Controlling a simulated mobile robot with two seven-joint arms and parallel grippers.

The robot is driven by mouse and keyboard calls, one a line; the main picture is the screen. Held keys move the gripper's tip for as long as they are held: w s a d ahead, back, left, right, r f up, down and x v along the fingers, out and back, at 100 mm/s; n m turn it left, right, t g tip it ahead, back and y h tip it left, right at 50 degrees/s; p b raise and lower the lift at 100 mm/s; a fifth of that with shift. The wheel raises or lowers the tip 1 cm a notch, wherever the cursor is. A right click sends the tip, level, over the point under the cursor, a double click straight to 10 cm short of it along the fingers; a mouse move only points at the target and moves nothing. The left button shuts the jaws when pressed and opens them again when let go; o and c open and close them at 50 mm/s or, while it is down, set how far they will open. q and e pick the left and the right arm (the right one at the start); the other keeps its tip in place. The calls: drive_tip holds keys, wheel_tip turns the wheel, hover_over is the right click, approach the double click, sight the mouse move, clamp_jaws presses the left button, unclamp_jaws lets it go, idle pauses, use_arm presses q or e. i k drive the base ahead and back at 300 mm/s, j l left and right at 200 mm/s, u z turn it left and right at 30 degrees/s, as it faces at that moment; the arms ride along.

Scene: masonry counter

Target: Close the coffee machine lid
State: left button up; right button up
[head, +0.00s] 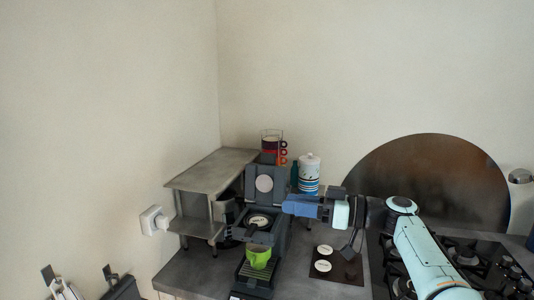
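The dark coffee machine (272,236) stands on the counter in the middle of the head view. Its lid (264,183) is raised upright, with a pale round disc on its face. Below the lid is a dark round opening with a white-marked disc (258,221). A green cup (258,257) sits on the machine's drip tray. My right gripper (292,205) comes in from the right, its blue end at the machine's right side near the foot of the lid. I cannot tell whether it touches the machine or whether its fingers are apart. My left gripper is not in view.
A grey two-level shelf (212,170) stands left of the machine. Behind it are stacked cups on a rack (271,147) and a white-and-blue canister (309,175). A dark mat (347,269) with pale discs lies at right, before the gas hob (480,262). Dark hanging items show at bottom left.

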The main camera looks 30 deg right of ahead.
sight(266, 181)
drive_tip(key=i+l, duration=0.35)
drive_tip(key=l, duration=0.15)
drive_tip(key=i+l, duration=0.35)
drive_tip(key=l, duration=0.1)
